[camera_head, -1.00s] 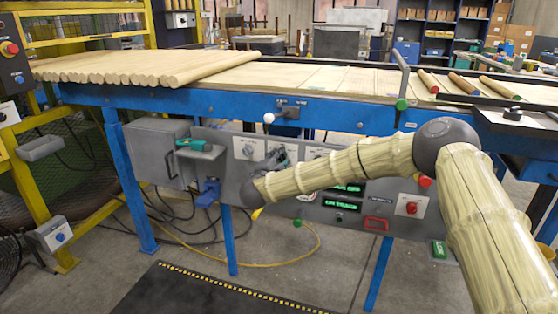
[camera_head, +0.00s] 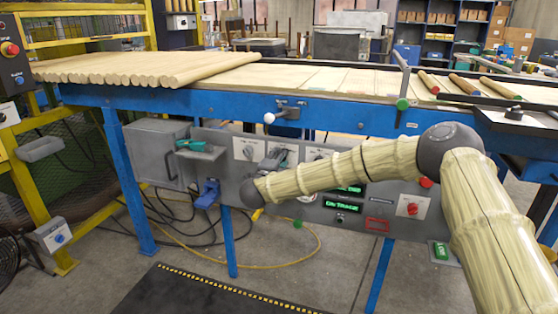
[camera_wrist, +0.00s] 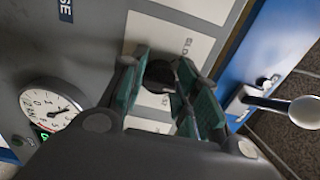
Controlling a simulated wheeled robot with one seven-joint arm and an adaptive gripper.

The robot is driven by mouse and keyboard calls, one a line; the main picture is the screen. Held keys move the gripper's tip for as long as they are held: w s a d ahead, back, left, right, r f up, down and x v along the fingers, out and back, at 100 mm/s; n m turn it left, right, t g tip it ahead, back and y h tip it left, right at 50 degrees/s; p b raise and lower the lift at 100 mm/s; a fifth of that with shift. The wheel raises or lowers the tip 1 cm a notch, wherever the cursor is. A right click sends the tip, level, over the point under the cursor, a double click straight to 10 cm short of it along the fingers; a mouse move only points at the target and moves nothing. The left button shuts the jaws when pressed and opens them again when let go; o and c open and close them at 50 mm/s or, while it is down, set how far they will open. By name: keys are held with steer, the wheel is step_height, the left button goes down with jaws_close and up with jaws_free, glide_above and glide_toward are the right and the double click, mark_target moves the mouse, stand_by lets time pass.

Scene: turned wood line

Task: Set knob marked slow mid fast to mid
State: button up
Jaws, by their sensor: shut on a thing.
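The dark round knob (camera_wrist: 159,76) sits on a white label plate (camera_wrist: 183,38) in the wrist view. In the head view my gripper (camera_head: 278,157) is at the grey control panel (camera_head: 232,168), and my arm and fingers hide the knob. I cannot tell which mark the knob points at.
A white-ball lever (camera_head: 269,118) sticks out above the panel and shows close to my gripper's right in the wrist view (camera_wrist: 303,112). A dial gauge (camera_wrist: 50,105) is at left there. Green displays (camera_head: 342,207), a red button (camera_head: 411,208) and other knobs (camera_head: 247,149) share the panel.

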steer(key=shift+f, duration=0.1)
steer(key=o, duration=1)
steer(key=v, duration=1.2)
